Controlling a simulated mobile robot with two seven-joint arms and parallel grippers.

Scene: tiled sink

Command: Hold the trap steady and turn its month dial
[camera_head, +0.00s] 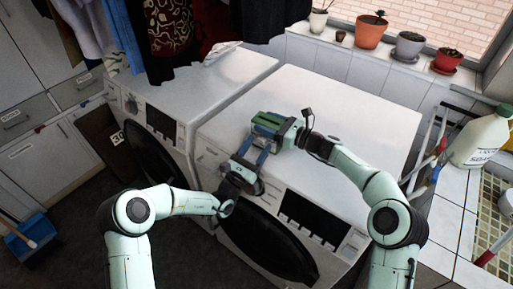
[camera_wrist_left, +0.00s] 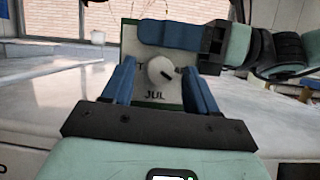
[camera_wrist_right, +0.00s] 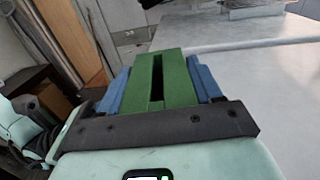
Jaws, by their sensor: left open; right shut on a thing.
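The trap (camera_head: 272,120) is a small green box above the front of the right-hand washer. My right gripper (camera_wrist_right: 162,70) is shut on it, a blue finger on each side of the green body. In the left wrist view the trap's pale face (camera_wrist_left: 135,47) carries a round whitish dial (camera_wrist_left: 160,69) with a dark mark on its right part. "JUL" is printed below the dial, and a "T" shows at its left. My left gripper (camera_head: 256,152) is open, its fingers on either side of the dial with gaps visible. A right gripper finger crosses the face's upper part, hiding any lettering there.
Two white front-loading machines stand side by side, the left one (camera_head: 200,90) and the right one (camera_head: 345,105). Clothes (camera_head: 180,30) hang above at the back. Potted plants (camera_head: 371,30) line the sill. A white jug (camera_head: 480,140) stands at right. The right machine's top is mostly clear.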

